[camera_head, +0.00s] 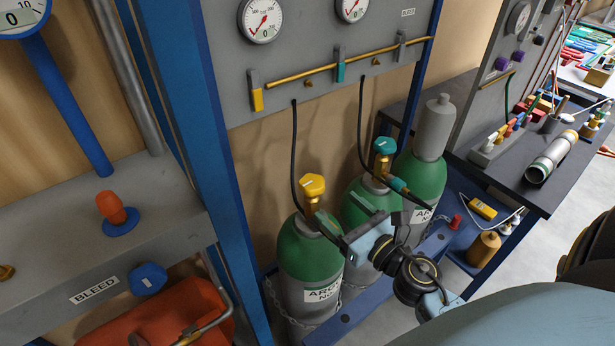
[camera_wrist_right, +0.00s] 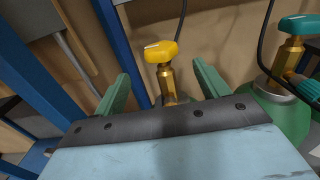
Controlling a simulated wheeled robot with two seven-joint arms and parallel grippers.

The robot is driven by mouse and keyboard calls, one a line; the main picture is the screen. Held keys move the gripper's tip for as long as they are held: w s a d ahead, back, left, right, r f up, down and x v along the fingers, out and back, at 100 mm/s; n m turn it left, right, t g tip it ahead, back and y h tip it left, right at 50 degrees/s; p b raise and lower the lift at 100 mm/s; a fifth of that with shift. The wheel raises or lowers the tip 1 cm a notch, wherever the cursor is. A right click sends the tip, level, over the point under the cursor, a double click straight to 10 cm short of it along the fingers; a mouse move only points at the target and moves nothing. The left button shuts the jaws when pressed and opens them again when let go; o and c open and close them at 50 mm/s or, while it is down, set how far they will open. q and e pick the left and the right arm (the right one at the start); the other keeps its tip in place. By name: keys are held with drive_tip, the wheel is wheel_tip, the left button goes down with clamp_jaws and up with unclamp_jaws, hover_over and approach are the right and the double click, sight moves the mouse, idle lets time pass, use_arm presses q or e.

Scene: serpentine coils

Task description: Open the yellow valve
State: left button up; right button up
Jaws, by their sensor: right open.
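The yellow valve (camera_head: 312,186) is a yellow knob on a brass stem, on top of a green gas cylinder (camera_head: 308,250) with a grey lower part and a white label. In the right wrist view the yellow valve (camera_wrist_right: 161,51) stands upright beyond and between two green fingers. My right gripper (camera_wrist_right: 161,92) is open, with one finger on each side of the brass stem's line; I cannot tell whether either touches. In the head view my right gripper (camera_head: 335,228) is beside the cylinder's upper right, just below the knob. My left gripper is not in view.
A second green cylinder with a teal valve (camera_head: 385,146) stands to the right, a third (camera_head: 425,150) behind it. Black hoses rise to a grey gauge panel (camera_head: 330,55). A blue post (camera_head: 192,110) stands left. A dark bench (camera_head: 545,160) with tools is at right.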

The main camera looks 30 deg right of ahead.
sight(304, 177)
drive_tip(key=w, duration=0.3)
drive_tip(key=w+p, duration=0.1)
drive_tip(key=w, duration=0.3)
drive_tip(key=w+p, duration=0.1)
drive_tip(key=w, duration=0.2)
drive_tip(key=shift+w+a, duration=0.2)
drive_tip(key=shift+a, duration=0.2)
drive_tip(key=shift+w+a+p, duration=0.1)
drive_tip(key=shift+w+p, duration=0.2)
drive_tip(key=shift+w, duration=0.45)
drive_tip(key=c, duration=1)
